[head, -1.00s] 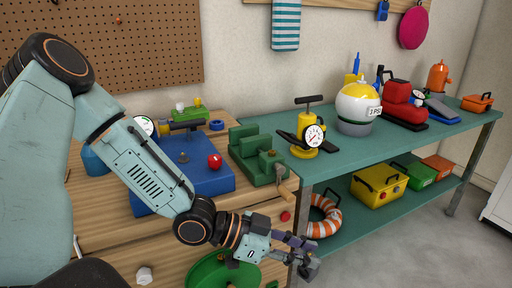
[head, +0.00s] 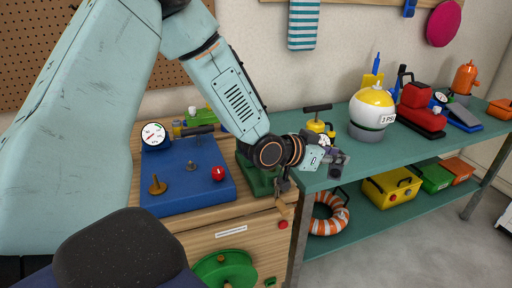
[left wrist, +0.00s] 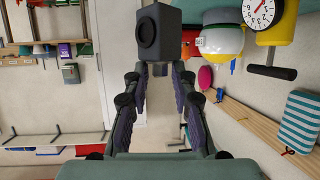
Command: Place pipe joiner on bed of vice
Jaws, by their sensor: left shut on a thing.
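The pipe joiner is a dark grey block with a round opening (left wrist: 159,36). In the left wrist view it sits between the fingertips of my left gripper (left wrist: 158,70), which is shut on it. In the head view the left gripper (head: 325,160) holds the joiner (head: 338,167) in the air, to the right of the vice and in front of the yellow pump. The green vice (head: 262,183) is on the wooden bench. My left forearm and wrist hide much of it, including most of its bed. My right gripper does not show.
A blue board (head: 190,194) with a gauge and red knob lies left of the vice. The vice's crank (head: 282,206) hangs over the bench front. On the teal table (head: 360,154) to the right stand the yellow pump (head: 318,125) and a white-and-yellow tank (head: 371,118).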

